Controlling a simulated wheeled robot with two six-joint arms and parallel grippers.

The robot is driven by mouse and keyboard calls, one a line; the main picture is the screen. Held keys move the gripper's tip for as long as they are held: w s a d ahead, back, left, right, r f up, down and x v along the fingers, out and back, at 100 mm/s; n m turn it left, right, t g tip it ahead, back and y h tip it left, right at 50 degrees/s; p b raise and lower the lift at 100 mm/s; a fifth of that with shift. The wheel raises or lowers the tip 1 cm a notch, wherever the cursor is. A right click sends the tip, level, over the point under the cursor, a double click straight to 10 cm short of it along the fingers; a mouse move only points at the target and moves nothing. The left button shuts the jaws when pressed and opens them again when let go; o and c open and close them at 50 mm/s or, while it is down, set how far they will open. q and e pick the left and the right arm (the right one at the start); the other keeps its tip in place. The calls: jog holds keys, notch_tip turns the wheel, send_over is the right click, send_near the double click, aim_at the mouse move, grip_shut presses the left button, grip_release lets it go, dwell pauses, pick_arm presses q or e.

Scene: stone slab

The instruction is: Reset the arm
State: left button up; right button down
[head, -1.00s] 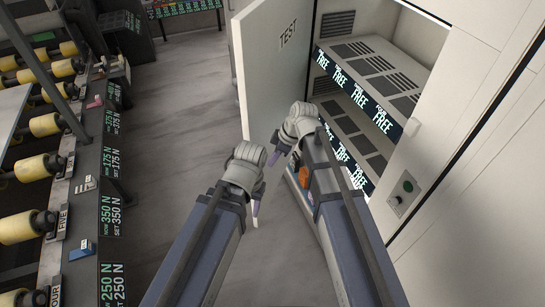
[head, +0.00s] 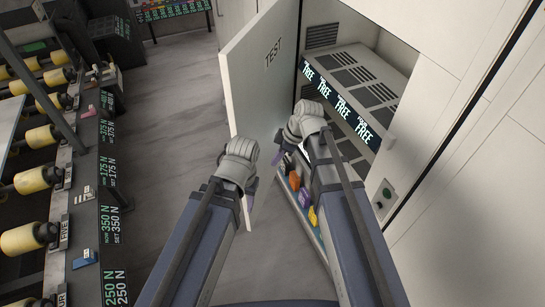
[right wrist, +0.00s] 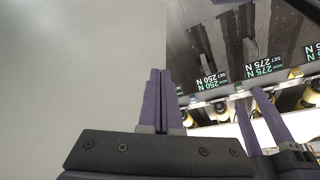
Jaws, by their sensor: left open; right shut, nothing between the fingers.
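My right gripper (head: 276,157) is in front of the open cabinet in the head view, its purple fingertips small and partly hidden by the wrist. In the right wrist view its two purple fingers (right wrist: 160,100) are pressed together with nothing between them. My left gripper (head: 250,190) is lower and to the left in the head view, with its purple fingers pointing down. The left gripper's fingers (right wrist: 258,120) also show apart at the right of the right wrist view. Both arms reach forward side by side, and neither gripper holds anything.
An open door (head: 250,85) marked TEST stands just beyond the grippers. The cabinet's shelves (head: 350,66) carry FREE labels. Coloured items, one orange (head: 294,180), sit low beside my right arm. A rack with yellow rollers (head: 38,174) lines the left. The floor (head: 170,130) between is clear.

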jog(key=shift+d+r, duration=0.15)
jog(key=shift+r, duration=0.05)
jog(key=s+f+m+g+h+b, duration=0.1)
jog(key=s+f+m+h+b, duration=0.4)
jog(key=s+f+m+b, duration=0.6)
jog(key=s+f+b, duration=0.3)
jog(key=f+b, duration=0.1)
jog(key=f, duration=0.1)
jog(key=shift+s+d+f+h, duration=0.3)
jog(key=shift+d, duration=0.1)
